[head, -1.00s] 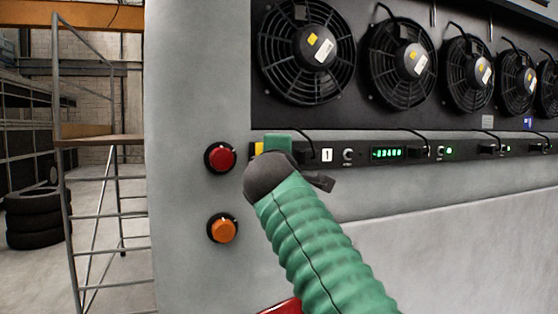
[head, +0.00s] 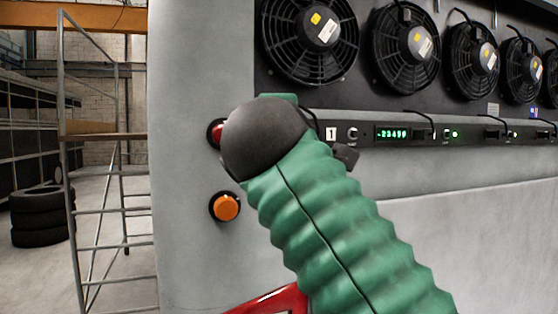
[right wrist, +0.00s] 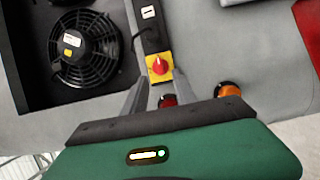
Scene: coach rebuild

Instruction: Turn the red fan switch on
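The red fan switch (right wrist: 159,65) is a red rotary knob on a square yellow plate, seen in the right wrist view at the end of a dark strip. In the head view it is hidden behind my right wrist. My right gripper (right wrist: 161,77) is open, its two grey fingers pointing at the switch. The knob shows just beyond and between the fingertips; I cannot tell if they touch it. The fingers are hidden in the head view behind the dark wrist and green sleeve. My left gripper is not in view.
A red push button (head: 217,134), partly covered by my wrist, and an orange button (head: 225,207) sit left of my arm. Several black fans (head: 311,37) line the panel above a strip with a green display (head: 392,134). A red object (head: 272,302) shows below.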

